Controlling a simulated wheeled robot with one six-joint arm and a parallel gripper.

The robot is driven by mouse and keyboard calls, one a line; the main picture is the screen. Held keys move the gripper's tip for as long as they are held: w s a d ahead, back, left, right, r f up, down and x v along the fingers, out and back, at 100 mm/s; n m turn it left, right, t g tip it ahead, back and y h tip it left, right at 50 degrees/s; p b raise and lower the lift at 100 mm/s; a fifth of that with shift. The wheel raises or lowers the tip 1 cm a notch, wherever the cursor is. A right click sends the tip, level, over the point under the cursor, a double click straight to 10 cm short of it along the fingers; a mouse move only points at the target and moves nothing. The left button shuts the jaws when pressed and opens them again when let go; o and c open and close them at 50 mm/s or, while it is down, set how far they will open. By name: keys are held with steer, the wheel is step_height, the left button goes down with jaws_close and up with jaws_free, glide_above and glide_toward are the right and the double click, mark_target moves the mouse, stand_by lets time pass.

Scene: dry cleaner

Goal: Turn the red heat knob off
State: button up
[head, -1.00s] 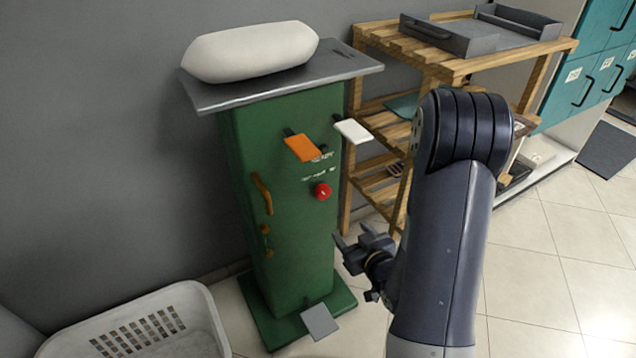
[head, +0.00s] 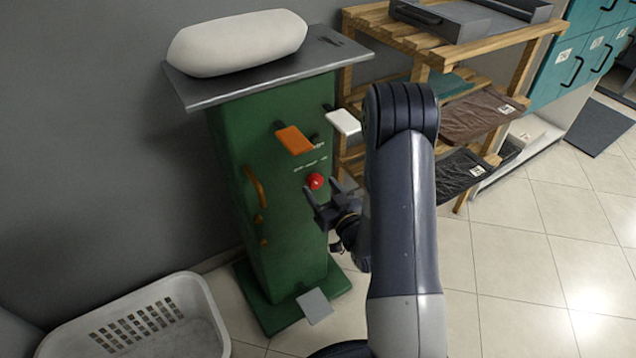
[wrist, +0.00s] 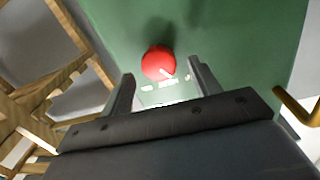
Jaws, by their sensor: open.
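The red heat knob (head: 316,181) is a small round knob on the front of the green pressing cabinet (head: 285,225), below an orange lever and a white lever. In the wrist view the knob (wrist: 158,63) sits just beyond the fingertips, between their lines, against the green panel, with a pale pointer mark at its lower right edge. My gripper (head: 320,190) is open and empty, close in front of the knob and slightly below it in the head view. Both fingers of my gripper (wrist: 162,78) show in the wrist view, and they appear apart from the knob.
The orange lever (head: 294,139) and white lever (head: 343,121) stick out above the knob. A brass handle (head: 255,187) is on the cabinet's left part. A wooden shelf (head: 440,62) stands to the right, a laundry basket (head: 190,290) at lower left, and a grey pedal (head: 315,306) below.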

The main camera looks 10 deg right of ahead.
steer(key=shift+x, duration=1.3)
steer(key=shift+c, duration=0.5)
steer(key=c, duration=0.9)
steer(key=shift+f+b, duration=0.15)
steer(key=shift+b, duration=0.25)
